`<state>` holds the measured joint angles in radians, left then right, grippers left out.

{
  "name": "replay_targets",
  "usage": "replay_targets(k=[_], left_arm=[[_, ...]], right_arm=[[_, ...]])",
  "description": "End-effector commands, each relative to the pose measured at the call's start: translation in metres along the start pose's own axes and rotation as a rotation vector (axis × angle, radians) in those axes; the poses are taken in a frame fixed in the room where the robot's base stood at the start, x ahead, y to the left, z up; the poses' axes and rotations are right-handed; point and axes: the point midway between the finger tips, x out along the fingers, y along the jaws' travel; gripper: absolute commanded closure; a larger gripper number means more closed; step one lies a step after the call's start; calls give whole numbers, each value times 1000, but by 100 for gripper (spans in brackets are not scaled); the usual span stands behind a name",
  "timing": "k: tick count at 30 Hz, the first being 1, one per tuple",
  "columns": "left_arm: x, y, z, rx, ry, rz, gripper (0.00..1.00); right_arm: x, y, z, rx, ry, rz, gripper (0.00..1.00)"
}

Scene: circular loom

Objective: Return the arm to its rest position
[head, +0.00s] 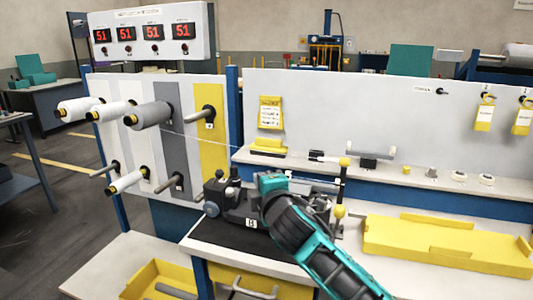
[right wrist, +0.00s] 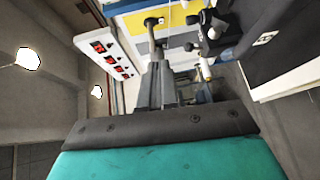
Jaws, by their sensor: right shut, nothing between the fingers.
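My right arm (head: 300,225), black and teal, reaches in from the lower right over the white bench. Its teal wrist end (head: 271,183) is in front of a dark machine (head: 238,205) on a black mat, and hides part of it. In the head view I cannot make out the fingers. In the right wrist view my right gripper (right wrist: 158,75) shows as grey fingers, shut and empty, pointing toward the spool panel. I cannot tell whether the arm touches the machine. My left gripper is not in view.
Spools (head: 150,115) stick out on pegs from the striped panel, and a thin thread runs right from one. A post with yellow knobs (head: 340,211) stands close beside my right wrist. A yellow tray (head: 440,245) lies on the bench at right. A yellow bin (head: 165,280) is lower left.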

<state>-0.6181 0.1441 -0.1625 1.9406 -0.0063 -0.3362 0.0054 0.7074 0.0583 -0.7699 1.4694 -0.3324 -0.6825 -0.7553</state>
Motion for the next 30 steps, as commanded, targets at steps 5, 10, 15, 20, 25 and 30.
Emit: replay_targets(k=[5, 10, 15, 20, 25, 30], left_arm=[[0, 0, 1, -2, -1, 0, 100], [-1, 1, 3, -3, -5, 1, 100], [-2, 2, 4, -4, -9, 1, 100], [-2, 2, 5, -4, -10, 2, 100], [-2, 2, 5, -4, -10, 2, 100], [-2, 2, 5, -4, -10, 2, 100]], right_arm=[[-34, -88, 12, 318, 3, -117, 100], [-83, -166, 28, 650, -42, -208, 100], [-145, -234, 47, 952, -133, -275, 100], [-214, -288, 67, 1205, -252, -313, 100], [-284, -325, 85, 1409, -379, -323, 100], [-326, -341, 96, 1515, -459, -317, 100]])
